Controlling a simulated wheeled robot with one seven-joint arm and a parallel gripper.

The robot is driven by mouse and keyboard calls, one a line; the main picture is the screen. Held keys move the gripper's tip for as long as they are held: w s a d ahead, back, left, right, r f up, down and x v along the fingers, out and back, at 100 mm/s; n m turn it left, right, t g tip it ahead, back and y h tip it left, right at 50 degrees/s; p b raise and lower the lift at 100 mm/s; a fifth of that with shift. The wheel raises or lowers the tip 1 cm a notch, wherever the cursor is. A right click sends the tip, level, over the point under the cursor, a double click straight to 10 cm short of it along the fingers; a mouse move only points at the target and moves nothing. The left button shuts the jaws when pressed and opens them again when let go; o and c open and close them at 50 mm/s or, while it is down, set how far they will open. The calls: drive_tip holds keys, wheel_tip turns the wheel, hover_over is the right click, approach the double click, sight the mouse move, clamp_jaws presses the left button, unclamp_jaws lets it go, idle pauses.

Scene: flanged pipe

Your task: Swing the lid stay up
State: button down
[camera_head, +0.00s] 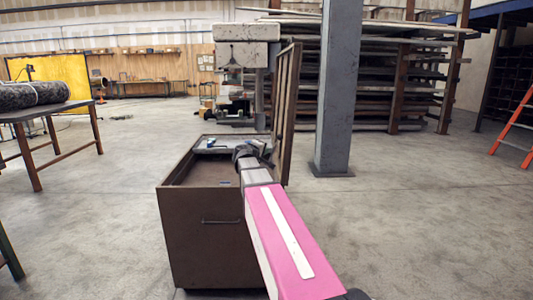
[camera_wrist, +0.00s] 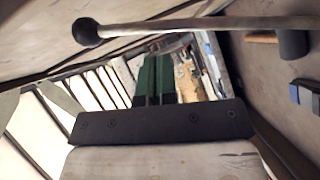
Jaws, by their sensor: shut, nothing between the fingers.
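The lid stay (camera_wrist: 200,24) shows in the wrist view as a pale rod with a black ball knob at its left end. It runs across the upper part of that view, beyond my fingertips, and its right end leaves the frame. My gripper (camera_wrist: 158,64) has green fingers, closed together and empty, below the rod in the picture, with no visible hold on it. In the head view a brown chest (camera_head: 208,240) stands open, its lid (camera_head: 287,95) upright at the right. My pink arm reaches over the chest and hides the gripper and stay there.
A grey post (camera_head: 338,90) stands right of the lid, with stacked planks (camera_head: 425,60) behind. A table (camera_head: 45,112) with a dark roll is at left. The wrist view shows a dark cylinder (camera_wrist: 292,43) and blue pieces (camera_wrist: 308,88) at right.

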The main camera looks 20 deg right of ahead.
drive_tip(key=w+r+v, duration=0.1)
drive_tip(key=v, duration=1)
drive_tip(key=s+a+f+m+g+y, duration=0.1)
drive_tip(key=s+a+f+g+y, duration=0.3)
drive_tip(key=f, duration=0.8)
drive_tip(key=s+f+m+g+y, duration=0.2)
drive_tip(key=s+f, duration=0.4)
drive_tip(key=f, duration=0.6)
drive_tip(key=s+a+f+m+g+y, duration=0.1)
drive_tip(key=s+a+f+g+y, duration=0.1)
drive_tip(key=s+f, duration=0.4)
drive_tip(key=s+a+f+m+g+y, duration=0.1)
drive_tip(key=s+a+f+g+y, duration=0.1)
drive_tip(key=s+a+f+y, duration=0.2)
drive_tip(key=shift+s+a+f+y, duration=0.3)
drive_tip(key=shift+s+a+f, duration=0.6)
drive_tip(key=shift+s+f, duration=1.05)
drive_tip(key=shift+w+f, duration=0.45)
drive_tip(key=shift+w, duration=0.05)
